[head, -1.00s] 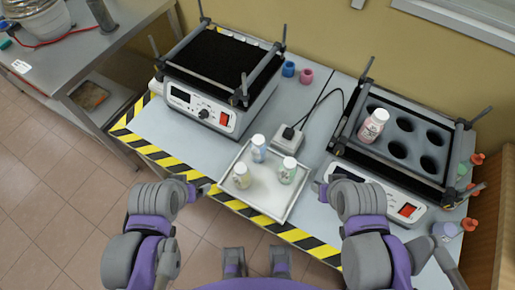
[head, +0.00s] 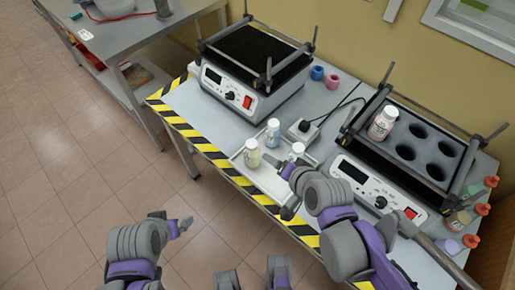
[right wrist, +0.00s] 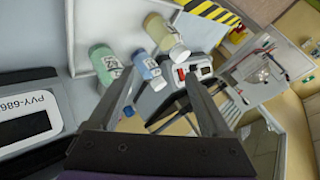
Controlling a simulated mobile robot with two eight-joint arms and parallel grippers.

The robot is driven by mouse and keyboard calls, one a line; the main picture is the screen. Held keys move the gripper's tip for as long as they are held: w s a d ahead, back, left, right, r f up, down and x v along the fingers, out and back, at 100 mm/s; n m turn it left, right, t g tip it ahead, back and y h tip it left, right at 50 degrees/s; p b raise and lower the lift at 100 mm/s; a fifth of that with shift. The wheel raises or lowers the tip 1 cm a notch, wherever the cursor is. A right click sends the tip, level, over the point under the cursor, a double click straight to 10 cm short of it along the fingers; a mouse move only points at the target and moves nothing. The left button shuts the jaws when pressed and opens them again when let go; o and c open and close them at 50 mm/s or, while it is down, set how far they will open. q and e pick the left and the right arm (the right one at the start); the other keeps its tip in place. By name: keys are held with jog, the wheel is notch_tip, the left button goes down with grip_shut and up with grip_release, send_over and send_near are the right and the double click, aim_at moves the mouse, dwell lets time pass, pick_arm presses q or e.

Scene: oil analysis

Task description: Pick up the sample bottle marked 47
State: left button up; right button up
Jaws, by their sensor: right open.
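A white tray (head: 268,180) on the bench holds three white-capped bottles: blue (head: 272,132), yellow (head: 252,153) and green (head: 297,150), the green one partly hidden by my right arm. In the right wrist view the green (right wrist: 103,62), blue (right wrist: 148,70) and yellow (right wrist: 165,35) bottles show dark label marks, too small to read as 47. A pink-labelled bottle (head: 383,122) stands in a hole of the right shaker rack. My right gripper (right wrist: 160,82) is open and empty, short of the bottles. My left gripper (head: 185,224) is off the bench; its jaws are unclear.
The left shaker (head: 240,95) and right shaker (head: 375,190) flank the tray. A power socket (head: 303,131) with a cable sits behind it. Blue (head: 317,73) and pink (head: 333,82) rings lie at the back. Several orange-capped bottles (head: 458,220) stand at right.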

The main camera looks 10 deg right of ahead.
jog(key=w+a+m+t+b, duration=0.1)
jog(key=w+a+m+t, duration=0.1)
jog(key=w+m, duration=0.15)
jog(key=m+t+h+b, duration=0.5)
jog(key=m+t+b, duration=0.15)
jog(key=m, duration=2.05)
send_over(274, 130)
jog(key=s, duration=0.2)
jog(key=f+b, duration=0.1)
jog(key=f, duration=0.3)
jog(key=f+b, duration=0.1)
jog(key=f, duration=0.2)
jog(key=shift+s+a+f, duration=0.1)
jog(key=shift+a+f, duration=0.1)
jog(key=shift+f, duration=0.2)
jog(key=shift+w+d+r, duration=0.1)
jog(key=shift+w+r, duration=0.25)
jog(key=shift+w, duration=0.4)
jog(key=w+d, duration=0.1)
jog(key=w, duration=0.5)
pick_arm(q)
notch_tip(274, 130, down, 12)
jog(key=shift+r+g, duration=0.15)
jog(key=shift+g, duration=0.15)
pick_arm(e)
jog(key=shift+s, duration=0.1)
grip_shut()
